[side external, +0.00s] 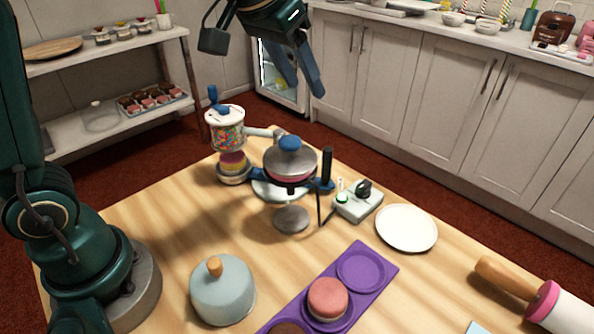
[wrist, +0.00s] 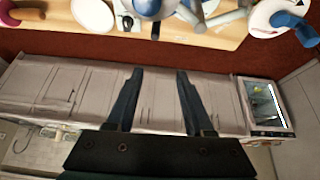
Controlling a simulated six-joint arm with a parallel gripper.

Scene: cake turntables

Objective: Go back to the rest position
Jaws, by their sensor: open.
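My gripper (side external: 300,82) is raised above the far side of the table, high over the cake turntable (side external: 291,218). Its two blue fingers are apart with nothing between them, as the wrist view also shows (wrist: 159,72). The turntable carries a pink-sided cake under a metal lid with a blue knob (side external: 290,145). A sprinkle dispenser (side external: 227,137) with a blue handle stands to its left, over a small layered cake (side external: 233,163).
A control box (side external: 358,202), white plate (side external: 407,227), purple tray (side external: 378,264) with cakes, pale blue dome (side external: 223,291) and rolling pin (side external: 545,300) are on the table. Cabinets (side external: 450,90) stand behind. A shelf (side external: 110,61) is at the left.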

